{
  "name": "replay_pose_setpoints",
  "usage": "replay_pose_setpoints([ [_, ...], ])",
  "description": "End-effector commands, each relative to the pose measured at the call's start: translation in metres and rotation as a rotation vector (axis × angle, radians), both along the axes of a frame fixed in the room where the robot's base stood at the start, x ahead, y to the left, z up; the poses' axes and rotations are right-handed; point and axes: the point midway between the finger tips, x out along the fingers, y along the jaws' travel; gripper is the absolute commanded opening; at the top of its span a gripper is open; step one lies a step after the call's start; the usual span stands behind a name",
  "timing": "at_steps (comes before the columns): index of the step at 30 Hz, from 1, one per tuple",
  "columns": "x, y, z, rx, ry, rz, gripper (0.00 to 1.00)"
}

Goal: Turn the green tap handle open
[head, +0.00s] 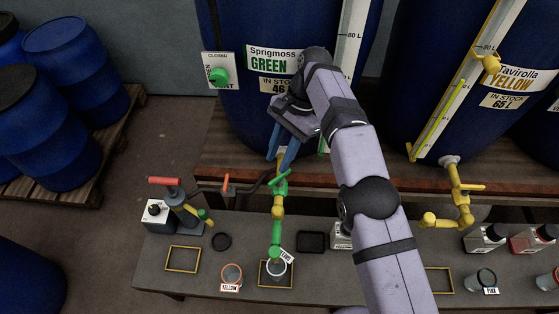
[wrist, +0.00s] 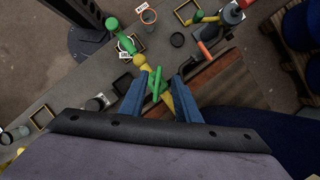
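The green tap handle (head: 281,179) sits on top of the yellow tap body (head: 278,211) below the blue GREEN vat (head: 238,60). It lies slantwise across the pipe. A green spout (head: 276,240) points down over a jar (head: 277,268). My gripper (head: 283,155) is just above the handle, with its blue fingers pointing down. In the wrist view my gripper (wrist: 158,98) is open, and the green handle (wrist: 157,85) shows between the two separated fingers. I cannot tell whether either finger touches it.
An orange-handled lever (head: 226,183) and a red-handled device (head: 166,182) stand to the left. The yellow vat's tap (head: 459,195) is to the right. Jars, bottles and yellow square frames (head: 183,259) are spread on the grey bench (head: 200,283). A wooden ledge (head: 350,172) runs under the vats.

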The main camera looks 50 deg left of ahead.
Motion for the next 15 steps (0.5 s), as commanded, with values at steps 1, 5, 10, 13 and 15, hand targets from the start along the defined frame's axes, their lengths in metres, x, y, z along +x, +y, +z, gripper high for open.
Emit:
replay_pose_setpoints([
  [1,-0.0002,-0.0002,0.0027,-0.001,0.001,0.000,0.29],
  [5,-0.0002,-0.0004,0.0044,-0.002,0.001,0.000,0.29],
  [10,-0.0003,-0.0004,0.0040,-0.001,0.001,-0.001,0.29],
  [13,-0.0015,0.0001,0.0044,-0.001,0.001,0.002,0.30],
  [15,-0.0068,0.0026,0.0082,0.001,0.000,0.013,0.30],
])
